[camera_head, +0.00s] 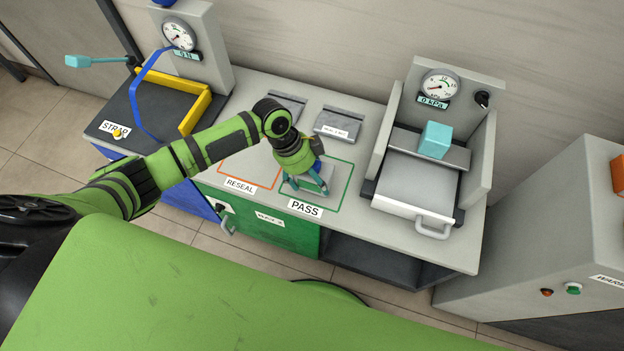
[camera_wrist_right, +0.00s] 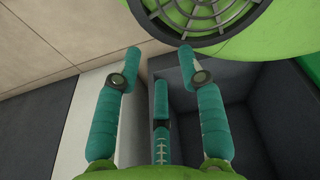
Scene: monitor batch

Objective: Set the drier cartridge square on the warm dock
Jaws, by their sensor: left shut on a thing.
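My left gripper (camera_head: 308,187) points down inside the green PASS outline on the bench. I cannot tell whether that is the drier cartridge. My right gripper (camera_wrist_right: 160,75) shows in the right wrist view, fingers spread and nothing between them. A grey cabinet (camera_head: 545,200) at the right has a partly cut-off label that may read WARM. An orange-brown thing (camera_head: 618,175) shows there, cut off by the picture's edge. No dock surface shows clearly.
A vacuum machine (camera_head: 420,180) with a gauge and cyan block (camera_head: 434,140) stands right of PASS. A strapping station (camera_head: 150,105) with a yellow guide is at left. A gap separates the bench (camera_head: 468,250) from the cabinet.

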